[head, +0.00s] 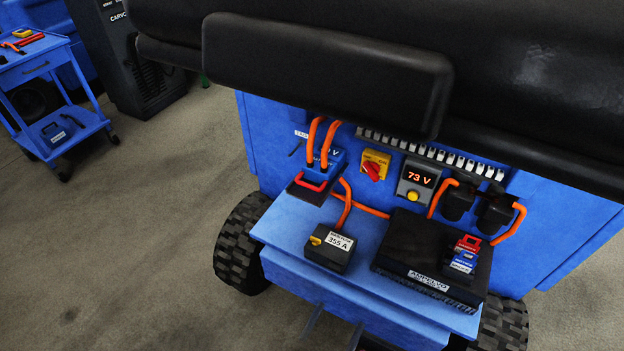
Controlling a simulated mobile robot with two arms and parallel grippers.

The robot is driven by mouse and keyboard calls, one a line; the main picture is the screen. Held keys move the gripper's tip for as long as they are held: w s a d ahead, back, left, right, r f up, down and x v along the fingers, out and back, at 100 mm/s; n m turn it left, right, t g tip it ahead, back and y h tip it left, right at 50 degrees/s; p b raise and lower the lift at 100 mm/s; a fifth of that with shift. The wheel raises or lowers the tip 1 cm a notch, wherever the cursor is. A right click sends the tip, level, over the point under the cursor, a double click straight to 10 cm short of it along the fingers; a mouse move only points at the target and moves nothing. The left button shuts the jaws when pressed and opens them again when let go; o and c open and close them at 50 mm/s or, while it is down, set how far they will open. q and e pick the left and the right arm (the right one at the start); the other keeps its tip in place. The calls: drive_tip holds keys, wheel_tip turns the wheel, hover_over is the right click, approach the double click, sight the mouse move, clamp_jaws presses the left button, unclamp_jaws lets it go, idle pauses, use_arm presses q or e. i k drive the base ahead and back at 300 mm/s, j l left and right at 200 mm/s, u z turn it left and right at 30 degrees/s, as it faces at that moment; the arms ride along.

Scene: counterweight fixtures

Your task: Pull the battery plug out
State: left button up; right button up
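The battery plug appears to be the blue connector block (336,160) on the front of a blue vehicle. Two thick orange cables (312,138) run up from it and pass behind a black padded part. A red handle (311,185) sits just below the block, on a dark base (308,195). The block looks seated on this base; a gap between them cannot be made out.
Black padded bars (325,75) overhang the panel. Nearby are a red-yellow rotary switch (374,167), a 73 V display (417,179), a 355 A box (331,247) and a black unit (410,243). A blue tool cart (45,68) stands far left. Floor at left is clear.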

sight(313, 172)
drive_tip(key=i+j+z, duration=0.1)
drive_tip(key=z, duration=0.35)
drive_tip(key=j+z, duration=0.65)
drive_tip(key=z, duration=0.3)
drive_tip(key=i, duration=0.05)
